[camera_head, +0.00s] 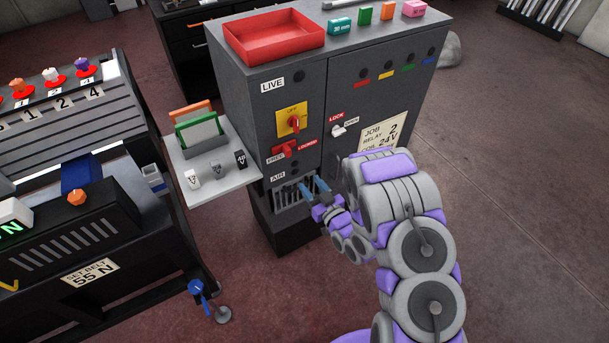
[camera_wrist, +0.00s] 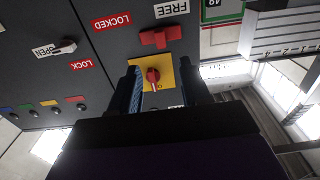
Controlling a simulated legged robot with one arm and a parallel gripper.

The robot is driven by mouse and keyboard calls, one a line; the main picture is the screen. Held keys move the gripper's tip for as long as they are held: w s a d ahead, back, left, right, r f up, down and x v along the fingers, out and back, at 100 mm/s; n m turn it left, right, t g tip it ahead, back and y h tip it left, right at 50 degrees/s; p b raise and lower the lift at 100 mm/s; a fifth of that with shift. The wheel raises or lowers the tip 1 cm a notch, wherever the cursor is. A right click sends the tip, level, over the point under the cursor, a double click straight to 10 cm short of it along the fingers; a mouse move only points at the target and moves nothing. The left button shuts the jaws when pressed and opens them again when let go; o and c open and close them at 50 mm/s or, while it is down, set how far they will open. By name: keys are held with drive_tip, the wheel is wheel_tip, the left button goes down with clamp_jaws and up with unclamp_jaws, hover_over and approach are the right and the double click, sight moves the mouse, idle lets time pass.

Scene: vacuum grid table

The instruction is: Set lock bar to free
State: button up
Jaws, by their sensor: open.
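The red lock bar (camera_head: 285,149) is on the front of the grey cabinet, below the yellow-backed rotary switch (camera_head: 291,121). The FREE label (camera_head: 276,159) is at its lower left and the LOCKED label (camera_head: 307,145) at its right. The wrist view, turned upside down, shows the red bar (camera_wrist: 160,38) clear of the fingers, with FREE (camera_wrist: 172,8) above and LOCKED (camera_wrist: 110,21) to the left. I cannot tell its exact setting. My gripper (camera_head: 313,187) is open and empty, low in front of the cabinet. In the wrist view its fingers (camera_wrist: 163,92) flank the red switch knob without visibly gripping it.
A white LOCK/OPEN lever (camera_head: 338,130) is to the bar's right. A light side shelf (camera_head: 238,180) with small labelled pieces juts out at the left. An air grille (camera_head: 292,194) is below the bar. A red tray (camera_head: 273,37) stands on top.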

drive_tip(key=shift+b+v, duration=0.5)
drive_tip(key=shift+v, duration=1.25)
